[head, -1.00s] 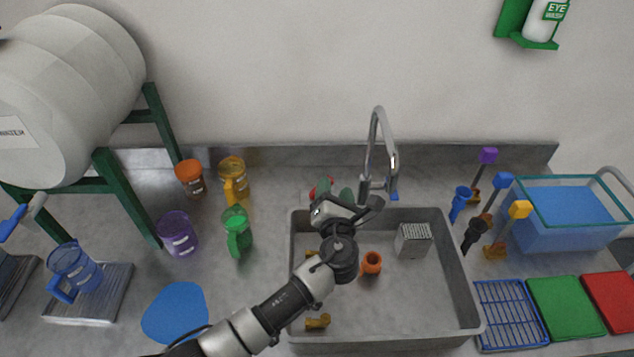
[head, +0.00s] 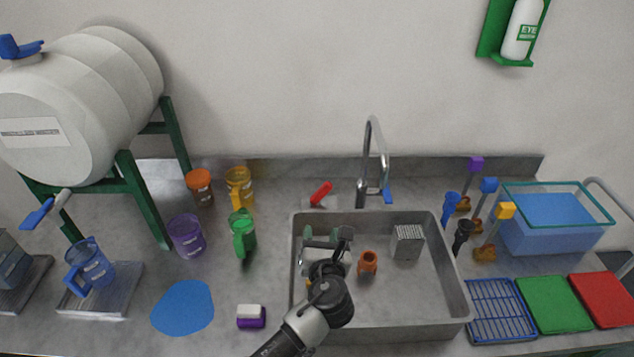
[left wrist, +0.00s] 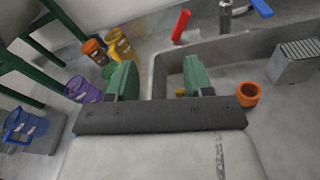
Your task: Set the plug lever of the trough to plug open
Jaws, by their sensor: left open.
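The trough (head: 460,280) is a grey sink set in the counter. A red lever (head: 321,192), which looks like the plug lever, stands on a small base behind the trough's back left rim, tilted up to the right. It also shows in the left wrist view (left wrist: 181,25). My left gripper (head: 322,237) is over the left part of the trough, in front of the lever and apart from it. Its green fingers are spread, with nothing between them in the left wrist view (left wrist: 158,78). My right gripper is not in view.
The tap (head: 366,160) with a blue handle rises right of the lever. An orange cup (head: 367,263) and a grater (head: 408,241) are in the trough. A green mug (head: 243,235) stands left of it. The counter around the lever is mostly clear.

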